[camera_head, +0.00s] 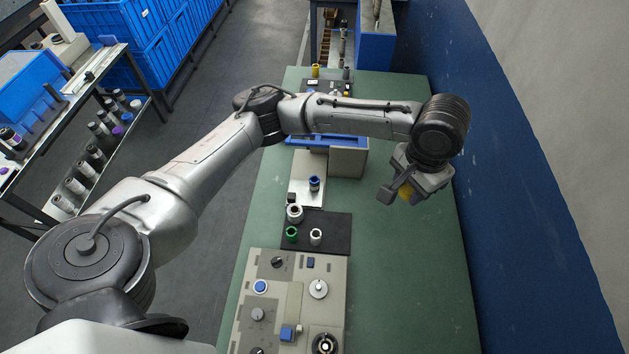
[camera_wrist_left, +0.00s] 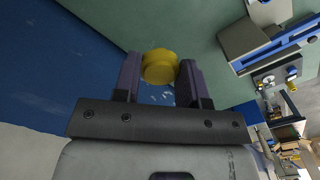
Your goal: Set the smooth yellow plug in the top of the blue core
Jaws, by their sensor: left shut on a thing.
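My left gripper (camera_head: 402,192) hangs over the right side of the green table. It is shut on a yellow plug (camera_head: 406,194), which is mostly hidden by the fingers in the head view. In the left wrist view the yellow plug (camera_wrist_left: 160,67) sits between the two dark fingertips of the gripper (camera_wrist_left: 160,76); its rim looks slightly lobed. The blue core (camera_head: 314,183) stands upright on a pale plate (camera_head: 305,193), left of my gripper and apart from it. My right gripper is not in view.
A dark mat (camera_head: 330,232) holds a green-topped piece (camera_head: 291,234) and white ring pieces. A control panel (camera_head: 275,300) lies in front. A grey block (camera_head: 348,160) with a blue rail stands behind the core. Another yellow piece (camera_head: 315,70) is at the far end. The table's right side is clear.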

